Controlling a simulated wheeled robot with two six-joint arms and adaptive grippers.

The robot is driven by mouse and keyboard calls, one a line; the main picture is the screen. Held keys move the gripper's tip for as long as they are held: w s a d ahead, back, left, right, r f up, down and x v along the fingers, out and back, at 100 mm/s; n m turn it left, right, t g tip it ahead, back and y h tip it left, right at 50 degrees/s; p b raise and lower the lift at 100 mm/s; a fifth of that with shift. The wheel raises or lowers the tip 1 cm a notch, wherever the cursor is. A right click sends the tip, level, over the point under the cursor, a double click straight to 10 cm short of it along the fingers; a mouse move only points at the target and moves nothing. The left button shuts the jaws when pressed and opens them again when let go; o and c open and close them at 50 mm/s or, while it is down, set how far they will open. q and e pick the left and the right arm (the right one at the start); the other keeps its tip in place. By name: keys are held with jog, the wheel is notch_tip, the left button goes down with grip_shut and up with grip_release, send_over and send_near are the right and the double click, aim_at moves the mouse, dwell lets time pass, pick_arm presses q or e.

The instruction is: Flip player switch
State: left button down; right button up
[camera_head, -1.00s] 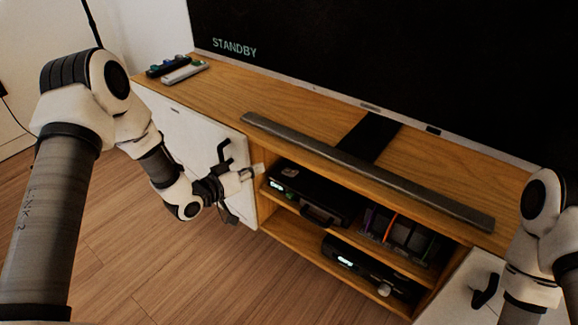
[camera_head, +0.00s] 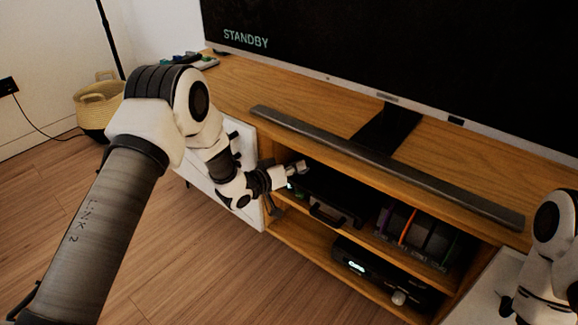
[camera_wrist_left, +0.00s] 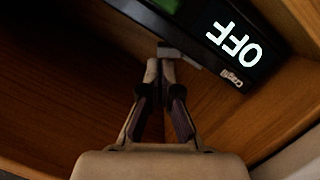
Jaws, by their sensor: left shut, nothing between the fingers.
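The player (camera_head: 325,192) is a black box on the upper shelf of the wooden TV cabinet. In the left wrist view its front (camera_wrist_left: 203,12) shows a lit "OFF" display, upside down, and a green patch. A small grey switch-like piece (camera_wrist_left: 178,53) sticks out at the edge of the player front. My left gripper (camera_head: 297,169) is at the left end of the player. In the wrist view its fingertips (camera_wrist_left: 160,68) are closed together, empty, right by the grey piece; I cannot tell whether they touch it. My right gripper is out of view; only part of that arm shows.
The cabinet top (camera_head: 250,85) carries a long grey soundbar (camera_head: 380,160) and a TV (camera_head: 400,50) reading "STANDBY". A second black device (camera_head: 375,275) sits on the lower shelf. Upright cases (camera_head: 415,235) stand right of the player. A basket (camera_head: 97,98) is at the far left.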

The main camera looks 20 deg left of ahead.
pick_arm(q)
jog(key=shift+d+f, duration=0.15)
dwell(0.4)
jog(key=shift+s+d+m+p, duration=0.1)
jog(key=shift+m+p, duration=0.2)
jog(key=shift+p, duration=0.1)
jog(key=shift+f, duration=0.2)
jog(key=shift+r+p, duration=0.3)
jog(key=shift+r, duration=0.05)
jog(key=r+p, duration=0.2)
jog(key=r, duration=0.1)
jog(key=r+p, duration=0.1)
jog(key=p, duration=0.1)
jog(key=shift+s+r, duration=0.2)
jog(key=shift+s, duration=0.1)
jog(key=p+v, duration=0.3)
jog(key=v, duration=0.6)
jog(key=shift+s+d+f, duration=0.3)
jog(key=shift+s+d, duration=0.05)
